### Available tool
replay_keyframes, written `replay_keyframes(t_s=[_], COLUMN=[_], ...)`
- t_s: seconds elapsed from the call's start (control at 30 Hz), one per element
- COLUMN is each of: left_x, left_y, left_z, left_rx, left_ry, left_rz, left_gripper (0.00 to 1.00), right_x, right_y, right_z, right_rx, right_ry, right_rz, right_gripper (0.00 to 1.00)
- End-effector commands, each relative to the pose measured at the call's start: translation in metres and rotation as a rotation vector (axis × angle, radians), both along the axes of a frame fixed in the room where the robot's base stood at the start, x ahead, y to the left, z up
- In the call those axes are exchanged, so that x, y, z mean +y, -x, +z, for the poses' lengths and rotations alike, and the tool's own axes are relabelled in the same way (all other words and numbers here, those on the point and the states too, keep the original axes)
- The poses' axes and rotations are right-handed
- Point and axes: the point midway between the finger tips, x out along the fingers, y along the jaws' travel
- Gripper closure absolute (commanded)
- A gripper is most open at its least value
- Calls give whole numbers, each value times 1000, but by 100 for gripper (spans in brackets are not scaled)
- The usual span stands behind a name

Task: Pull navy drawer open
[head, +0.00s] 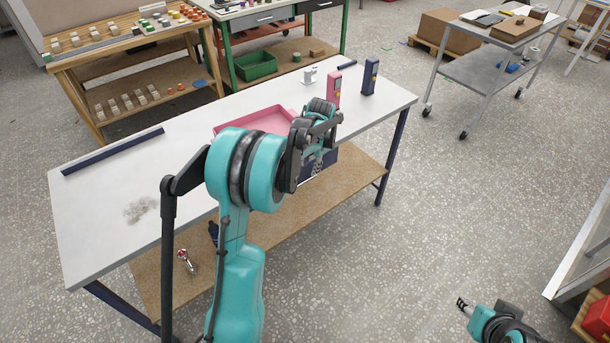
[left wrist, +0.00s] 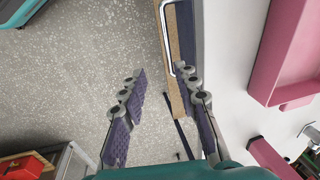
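The navy drawer (head: 326,160) sits under the front edge of the white workbench, partly hidden by my left arm in the head view. In the left wrist view a navy strip (left wrist: 187,28) runs along the bench edge, with a pale bar handle (left wrist: 163,32) standing off beside it. My left gripper (head: 317,168) is at the drawer front. In the left wrist view its two fingers (left wrist: 160,76) are spread apart and empty. The right finger is close to the handle's near end; contact cannot be told. My right gripper (head: 463,304) is low at the right, away from the bench.
On the white bench top (head: 100,215) are a pink tray (head: 262,121), a pink holder (head: 334,91), a navy holder (head: 370,77) and a navy bar (head: 113,151). A wooden lower shelf (head: 270,232) lies below. The floor (head: 400,255) in front is clear.

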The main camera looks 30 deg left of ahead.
Motion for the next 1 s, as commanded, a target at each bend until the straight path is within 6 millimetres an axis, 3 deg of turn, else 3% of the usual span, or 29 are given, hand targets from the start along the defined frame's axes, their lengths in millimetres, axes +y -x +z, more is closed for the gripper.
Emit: replay_keyframes(t_s=[0.23,0.63,0.8,1.0], left_x=[20,30,32,33], left_y=[-13,-18,-19,-19], left_z=[-32,-93,-104,-105], left_rx=[52,52,51,51], left_ry=[-7,-7,-8,-8], left_rz=[-23,-23,-23,-23], left_gripper=[69,69,69,69], right_x=[0,0,0,0], right_y=[0,0,0,0], right_z=[4,-20,-23,-23], right_rx=[0,0,0,0], right_ry=[0,0,0,0], right_rz=[0,0,0,0], right_gripper=[60,60,60,60])
